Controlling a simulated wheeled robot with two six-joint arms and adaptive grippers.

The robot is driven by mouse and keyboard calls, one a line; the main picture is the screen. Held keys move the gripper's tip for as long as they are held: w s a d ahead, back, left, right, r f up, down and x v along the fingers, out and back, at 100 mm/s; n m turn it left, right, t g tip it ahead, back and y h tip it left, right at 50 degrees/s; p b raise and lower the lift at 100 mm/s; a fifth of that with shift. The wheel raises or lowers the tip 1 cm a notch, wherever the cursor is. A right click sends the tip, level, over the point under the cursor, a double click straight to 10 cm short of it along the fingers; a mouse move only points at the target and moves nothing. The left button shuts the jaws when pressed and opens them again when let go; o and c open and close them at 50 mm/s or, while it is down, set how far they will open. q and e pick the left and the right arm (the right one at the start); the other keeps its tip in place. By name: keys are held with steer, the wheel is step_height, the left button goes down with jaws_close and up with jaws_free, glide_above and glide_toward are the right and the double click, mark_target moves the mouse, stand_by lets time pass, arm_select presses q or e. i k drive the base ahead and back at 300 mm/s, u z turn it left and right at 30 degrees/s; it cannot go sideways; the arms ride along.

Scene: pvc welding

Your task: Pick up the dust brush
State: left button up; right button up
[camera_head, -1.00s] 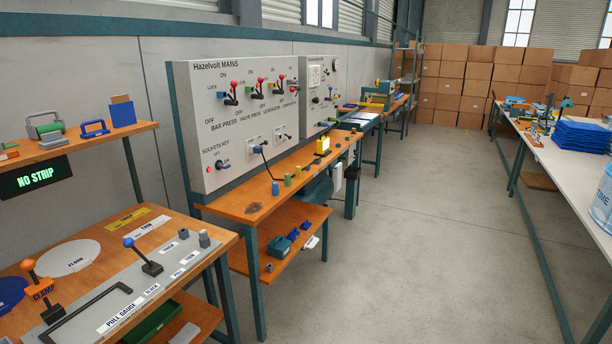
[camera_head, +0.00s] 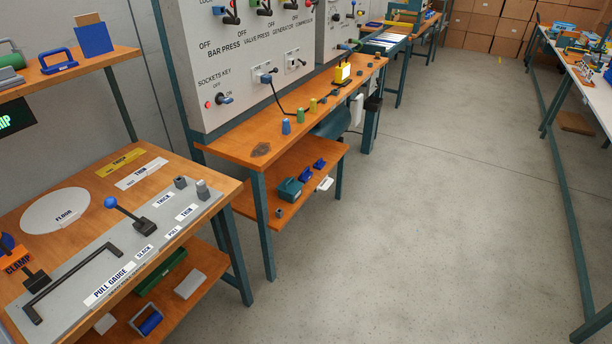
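I cannot tell for certain which thing is the dust brush. On the upper shelf at the left stand a blue block with a tan piece at its top (camera_head: 94,38) and a blue frame-like handle (camera_head: 58,59). On the shelf under the gauge bench lies a blue roll-like item in a pale frame (camera_head: 149,322), beside a small white block (camera_head: 190,284). Neither of my grippers is in view.
A wooden bench (camera_head: 62,181) with a grey gauge plate, levers and labels stands at the left. An orange bench (camera_head: 218,152) runs along the switch panel (camera_head: 215,60). A long white table is at the far right. The concrete floor (camera_head: 440,210) between is clear.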

mark_target(306, 175)
steer(key=z, duration=0.15)
steer(key=k, duration=0.2)
steer(key=z, duration=1)
steer(key=k, duration=1.15)
steer(key=z, duration=0.55)
steer(key=i, duration=1.65)
steer(key=u, duration=0.55)
steer(key=i, duration=1.3)
steer(key=u, duration=1.1)
steer(key=i, duration=0.85)
steer(key=u, duration=1.6)
steer(key=i, duration=0.6)
steer(key=u, duration=0.5)
